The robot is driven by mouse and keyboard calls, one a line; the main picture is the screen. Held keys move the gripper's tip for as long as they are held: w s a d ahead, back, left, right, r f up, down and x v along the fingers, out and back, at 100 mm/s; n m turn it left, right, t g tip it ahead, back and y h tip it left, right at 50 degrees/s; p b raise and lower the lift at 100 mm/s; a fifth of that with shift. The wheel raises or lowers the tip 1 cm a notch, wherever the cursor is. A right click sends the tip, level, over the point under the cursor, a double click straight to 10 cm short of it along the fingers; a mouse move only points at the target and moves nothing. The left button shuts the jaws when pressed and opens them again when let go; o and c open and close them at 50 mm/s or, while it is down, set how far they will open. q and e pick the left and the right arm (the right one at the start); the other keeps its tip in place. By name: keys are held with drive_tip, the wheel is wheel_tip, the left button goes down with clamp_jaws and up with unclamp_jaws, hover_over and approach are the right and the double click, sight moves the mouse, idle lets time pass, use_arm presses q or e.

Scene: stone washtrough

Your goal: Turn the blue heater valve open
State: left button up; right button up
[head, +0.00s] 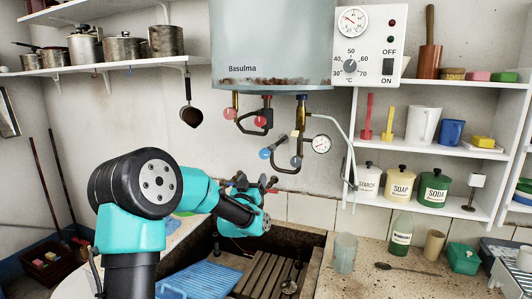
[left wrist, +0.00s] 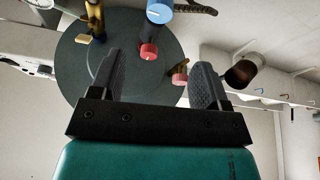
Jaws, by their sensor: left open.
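The blue heater valve (head: 265,153) is a small round blue knob on the pipework below the water heater (head: 272,50). In the left wrist view a blue knob (left wrist: 159,12) shows large near the top edge, beyond the fingertips. My left gripper (head: 255,183) is below the blue valve in the head view, apart from it. Its two dark fingers (left wrist: 158,65) are spread and nothing is gripped between them. Two red knobs (head: 231,114) (head: 261,121) sit higher on the pipes. My right gripper is not in view.
A grey-blue knob (head: 296,162) and a pressure gauge (head: 321,144) are right of the blue valve. A pipe runs down to their right. The stone trough (head: 310,247) below holds a blue washboard-like piece (head: 200,281) and a slatted wooden rack (head: 263,272). A ladle (head: 191,117) hangs left.

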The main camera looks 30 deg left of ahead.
sight(264, 155)
use_arm(q)
drive_tip(key=x, duration=1.6)
drive_tip(key=shift+w, duration=0.15)
drive_tip(key=shift+c, duration=0.3)
drive_tip(key=c, duration=0.9)
